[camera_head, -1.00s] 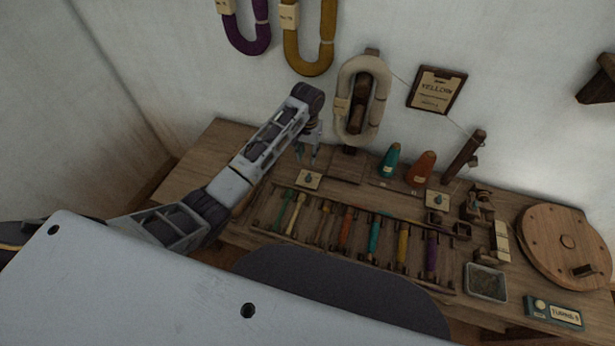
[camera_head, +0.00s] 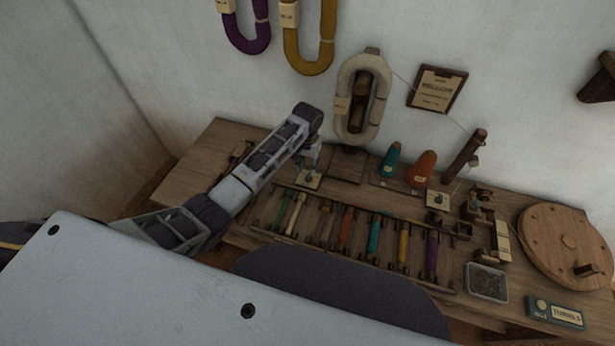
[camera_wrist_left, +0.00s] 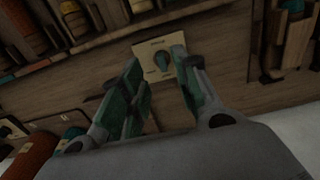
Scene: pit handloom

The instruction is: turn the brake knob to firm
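A small cream plate (camera_head: 309,181) with a dark teal knob lies on the bench, left of centre in the head view. In the left wrist view, the knob (camera_wrist_left: 163,61) stands in the middle of its plate (camera_wrist_left: 148,49), whose lettering is too small to read. My left gripper (camera_head: 308,172) is over this plate, pointing down. In the wrist view my left gripper (camera_wrist_left: 157,63) is open, with green-padded fingers apart on either side of the knob. Contact cannot be told. A similar plate with a teal knob (camera_head: 437,199) is farther right. My right gripper is not in view.
A rack of several coloured bobbins (camera_head: 346,229) lies in front of the plate. Teal (camera_head: 390,161) and orange (camera_head: 421,167) cones stand to the right. A cream yarn hank (camera_head: 376,105) hangs behind. A round wooden disc (camera_head: 545,222) is at the far right.

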